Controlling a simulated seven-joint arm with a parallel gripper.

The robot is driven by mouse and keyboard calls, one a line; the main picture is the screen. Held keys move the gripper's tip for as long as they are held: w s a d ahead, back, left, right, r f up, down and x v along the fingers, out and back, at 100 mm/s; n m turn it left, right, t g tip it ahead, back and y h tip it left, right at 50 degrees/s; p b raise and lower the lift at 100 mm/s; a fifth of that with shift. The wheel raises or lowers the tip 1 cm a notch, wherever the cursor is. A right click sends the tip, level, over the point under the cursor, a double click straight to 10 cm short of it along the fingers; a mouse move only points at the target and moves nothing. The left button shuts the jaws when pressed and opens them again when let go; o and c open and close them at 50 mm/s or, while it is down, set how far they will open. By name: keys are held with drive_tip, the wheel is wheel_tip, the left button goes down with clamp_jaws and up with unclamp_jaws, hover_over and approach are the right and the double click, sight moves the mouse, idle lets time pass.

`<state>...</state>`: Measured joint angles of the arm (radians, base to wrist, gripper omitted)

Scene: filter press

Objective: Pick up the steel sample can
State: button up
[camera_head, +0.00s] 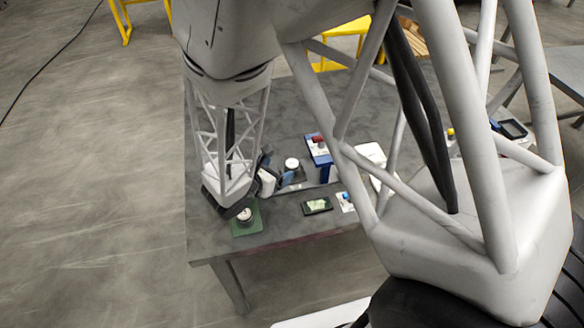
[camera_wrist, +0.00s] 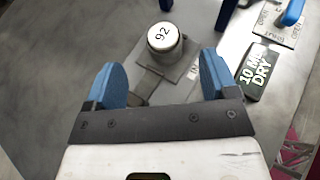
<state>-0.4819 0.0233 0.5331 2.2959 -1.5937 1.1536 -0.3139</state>
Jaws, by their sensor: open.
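A small steel can (camera_wrist: 163,38) with a pale lid marked "92" stands upright on a grey square plate (camera_wrist: 188,57) in the wrist view. In the head view it appears to be the white-topped can (camera_head: 291,163) near the table's middle. My gripper (camera_wrist: 158,64) is open and empty, its two blue fingers apart. The can lies ahead of the fingertips, roughly between their lines, and is not held. In the head view my gripper (camera_head: 279,181) is small and partly hidden by my wrist. A second small can (camera_head: 244,214) stands on a green mat (camera_head: 248,229).
A dark "10 MIN DRY" sign (camera_wrist: 257,72) lies right of the can; it also shows in the head view (camera_head: 317,206). Beyond it is a tag with a blue handle (camera_wrist: 292,12). A blue-and-white item (camera_head: 319,150) stands farther back.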

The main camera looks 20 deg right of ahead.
sight(293, 162)
drive_tip(key=shift+x, duration=1.1)
drive_tip(key=shift+d, duration=0.1)
drive_tip(key=shift+x, duration=2.5)
drive_tip(key=shift+s+f, duration=0.1)
drive_tip(key=c, duration=1)
drive_tip(key=shift+r, duration=0.25)
drive_tip(key=shift+c, duration=0.2)
